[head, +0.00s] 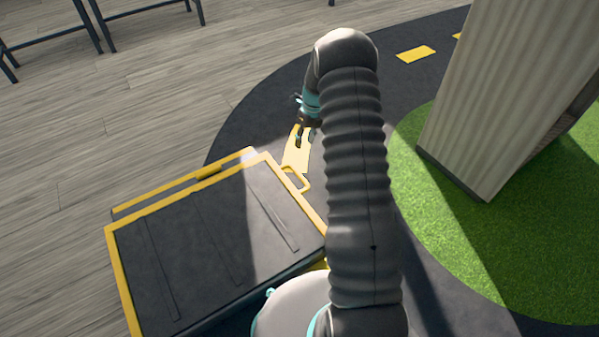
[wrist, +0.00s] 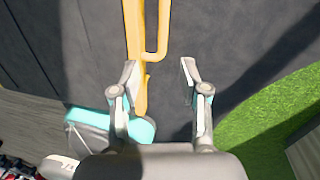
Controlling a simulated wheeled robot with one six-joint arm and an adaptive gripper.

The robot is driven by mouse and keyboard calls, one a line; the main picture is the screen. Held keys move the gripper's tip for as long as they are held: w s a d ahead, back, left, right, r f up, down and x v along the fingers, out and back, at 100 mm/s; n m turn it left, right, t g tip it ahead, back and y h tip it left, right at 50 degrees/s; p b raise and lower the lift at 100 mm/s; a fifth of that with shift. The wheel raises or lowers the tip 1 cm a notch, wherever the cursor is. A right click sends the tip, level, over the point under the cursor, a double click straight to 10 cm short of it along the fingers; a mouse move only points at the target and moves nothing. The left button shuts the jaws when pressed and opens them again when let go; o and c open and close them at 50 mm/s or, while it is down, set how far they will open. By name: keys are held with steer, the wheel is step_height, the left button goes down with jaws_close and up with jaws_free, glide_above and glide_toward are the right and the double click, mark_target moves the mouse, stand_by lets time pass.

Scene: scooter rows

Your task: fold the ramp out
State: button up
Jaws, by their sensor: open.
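The ramp (head: 215,230) is a dark grey panel with yellow edges, lying folded at the lower left of the head view. A yellow loop handle (head: 297,178) sticks out from its edge near the upper right corner. My gripper (head: 303,135) is beyond that corner, partly hidden by my arm. In the wrist view my gripper (wrist: 159,68) is open and empty. The yellow handle (wrist: 164,35) and yellow ramp edge (wrist: 134,30) show just ahead of the fingertips. The handle's closed end lies between the fingers in the picture; contact cannot be told.
A pale ribbed pillar (head: 495,90) stands on green turf (head: 445,215) to the right. A dark floor path (head: 265,105) with yellow marks (head: 415,54) curves past the ramp. Wooden floor (head: 60,150) is open at left, with dark metal frames (head: 85,25) at the back.

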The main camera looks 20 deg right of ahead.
mark_target(299, 173)
steer(key=shift+m, duration=0.5)
steer(key=f, duration=0.5)
steer(key=a+f+b, duration=0.1)
steer(key=f, duration=0.4)
steer(key=a+f, duration=0.1)
steer(key=f, duration=0.4)
steer(key=shift+s+a+f, duration=0.1)
steer(key=shift+s+f, duration=0.05)
steer(key=shift+f, duration=0.15)
jaws_close()
